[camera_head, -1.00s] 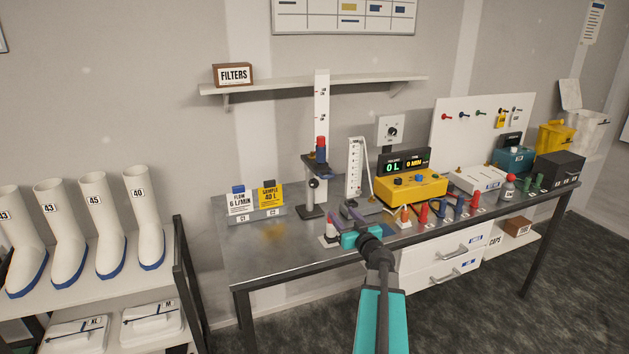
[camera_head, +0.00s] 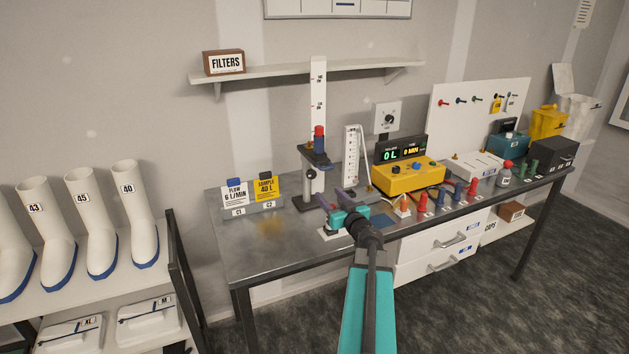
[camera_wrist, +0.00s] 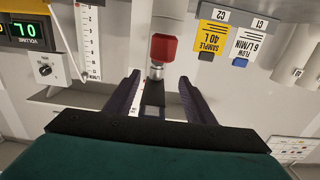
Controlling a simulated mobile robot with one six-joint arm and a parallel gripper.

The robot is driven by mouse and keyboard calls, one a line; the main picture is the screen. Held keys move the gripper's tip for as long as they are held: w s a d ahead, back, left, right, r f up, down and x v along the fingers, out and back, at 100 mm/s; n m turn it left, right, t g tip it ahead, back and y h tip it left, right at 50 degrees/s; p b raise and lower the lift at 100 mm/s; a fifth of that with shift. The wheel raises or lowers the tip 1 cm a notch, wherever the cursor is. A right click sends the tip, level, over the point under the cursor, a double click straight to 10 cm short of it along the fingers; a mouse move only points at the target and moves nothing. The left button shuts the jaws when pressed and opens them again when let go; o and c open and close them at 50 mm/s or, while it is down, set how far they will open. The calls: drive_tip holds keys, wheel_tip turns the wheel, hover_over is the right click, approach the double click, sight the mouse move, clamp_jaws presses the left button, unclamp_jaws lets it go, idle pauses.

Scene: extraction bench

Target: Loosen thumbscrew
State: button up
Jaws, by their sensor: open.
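The thumbscrew is a dark knob (camera_head: 311,174) on the post of the stand (camera_head: 308,202), below its small black platform (camera_head: 316,157). My gripper (camera_head: 333,195) is open and empty, just right of and below the knob, in front of the stand. In the wrist view, upside down, my two purple fingers (camera_wrist: 160,92) are spread apart. The red piece (camera_wrist: 163,47) and its metal neck (camera_wrist: 156,72) show beyond them. I cannot make out the thumbscrew there.
Flow and sample cards (camera_head: 251,191) stand left of the stand. A clear-fronted gauge (camera_head: 352,160) and a yellow meter box (camera_head: 408,175) are to the right. Several coloured plugs (camera_head: 422,203) line the front. The bench's left front (camera_head: 260,250) is clear.

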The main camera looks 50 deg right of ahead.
sight(312, 176)
drive_tip(key=shift+x, duration=0.85)
drive_tip(key=shift+p+x, duration=1.5)
drive_tip(key=shift+x, duration=4.45)
drive_tip(key=c, duration=1.1)
